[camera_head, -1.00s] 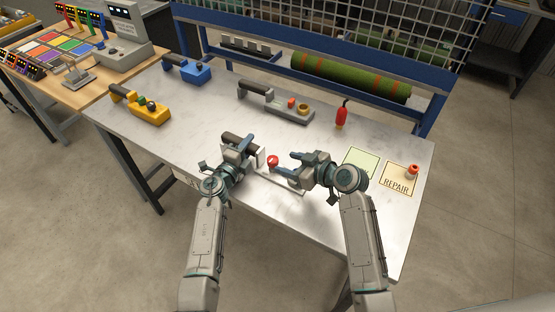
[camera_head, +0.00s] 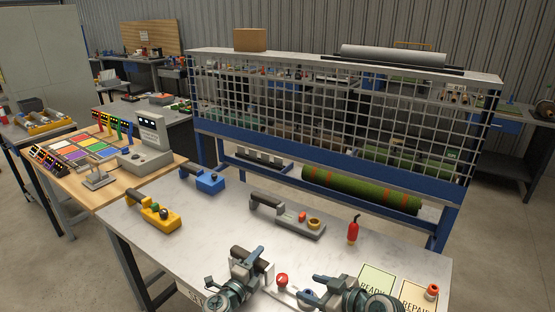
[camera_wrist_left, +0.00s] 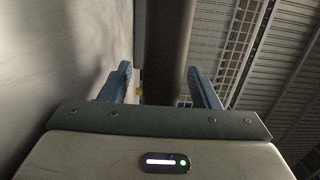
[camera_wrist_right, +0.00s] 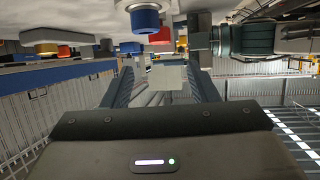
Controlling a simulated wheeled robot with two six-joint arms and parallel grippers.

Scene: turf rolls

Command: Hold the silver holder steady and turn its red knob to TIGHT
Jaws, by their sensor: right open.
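The silver holder lies at the front of the bench, with a dark handle (camera_head: 250,257) and a red knob (camera_head: 282,279). Its body is mostly hidden behind my grippers. My left gripper (camera_head: 252,270) is at the handle. In the right wrist view a red knob (camera_wrist_right: 160,36) and a blue one show beyond the fingertips (camera_wrist_right: 165,80). The knob's marking is not readable.
Behind stand a grey holder (camera_head: 290,222), a yellow one (camera_head: 155,215) and a blue one (camera_head: 208,182). A red bottle-like tool (camera_head: 353,232) stands right of them. READY (camera_head: 376,279) and REPAIR (camera_head: 419,295) cards lie at right. A turf roll (camera_head: 360,190) lies behind the bench.

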